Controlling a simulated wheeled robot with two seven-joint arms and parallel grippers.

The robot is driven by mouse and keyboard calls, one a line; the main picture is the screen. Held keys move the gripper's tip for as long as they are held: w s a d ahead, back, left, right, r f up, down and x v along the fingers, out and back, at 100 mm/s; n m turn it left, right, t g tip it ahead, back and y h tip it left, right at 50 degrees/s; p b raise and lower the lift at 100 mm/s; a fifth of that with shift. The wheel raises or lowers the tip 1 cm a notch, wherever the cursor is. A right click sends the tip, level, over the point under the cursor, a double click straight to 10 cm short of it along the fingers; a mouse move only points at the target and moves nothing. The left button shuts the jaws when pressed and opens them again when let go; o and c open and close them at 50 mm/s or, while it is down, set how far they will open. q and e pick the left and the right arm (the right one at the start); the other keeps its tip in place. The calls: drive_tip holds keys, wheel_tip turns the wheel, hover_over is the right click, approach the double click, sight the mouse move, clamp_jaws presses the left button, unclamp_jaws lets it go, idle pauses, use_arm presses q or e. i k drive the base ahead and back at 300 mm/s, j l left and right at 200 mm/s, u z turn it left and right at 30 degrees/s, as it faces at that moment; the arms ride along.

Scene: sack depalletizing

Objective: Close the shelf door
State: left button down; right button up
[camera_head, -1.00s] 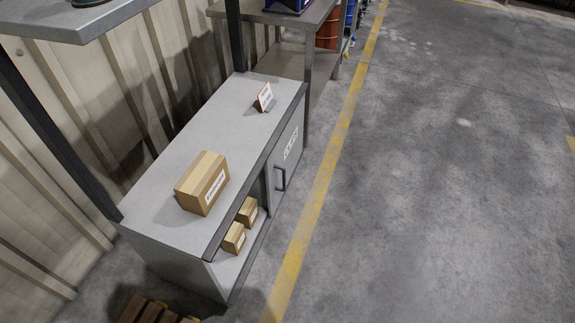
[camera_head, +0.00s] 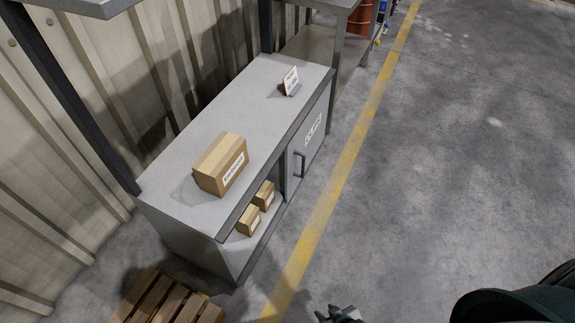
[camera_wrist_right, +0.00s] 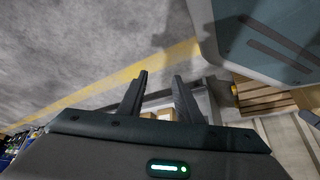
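The grey shelf cabinet (camera_head: 215,135) stands against the wall in the head view. Its door (camera_head: 316,142), with a dark handle (camera_head: 299,165) and a white label, covers the far part of the front. The near part is open, and two small cardboard boxes (camera_head: 264,195) show inside. My right gripper (camera_head: 337,315) is at the bottom edge of the head view, over the floor and apart from the door. In the right wrist view its two fingers (camera_wrist_right: 160,76) are spread with nothing held between them. My left gripper is not in view.
A larger cardboard box (camera_head: 221,163) and a small sign (camera_head: 291,81) stand on the cabinet top. A wooden pallet (camera_head: 167,300) lies at the near end. Dark uprights rise beside the cabinet. Grey floor with a yellow line (camera_head: 335,190) is clear to the right.

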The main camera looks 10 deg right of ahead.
sight(299, 153)
drive_tip(key=i+l+u, duration=0.15)
drive_tip(key=l+u, duration=0.2)
drive_tip(key=l, duration=0.2)
drive_tip(key=i+l+u, duration=0.1)
drive_tip(key=l+u, duration=0.25)
drive_tip(key=l, duration=0.25)
drive_tip(key=l+u, duration=0.4)
drive_tip(key=l, duration=1.9)
drive_tip(key=k+l, duration=0.1)
drive_tip(key=l, duration=1.75)
drive_tip(key=k, duration=0.05)
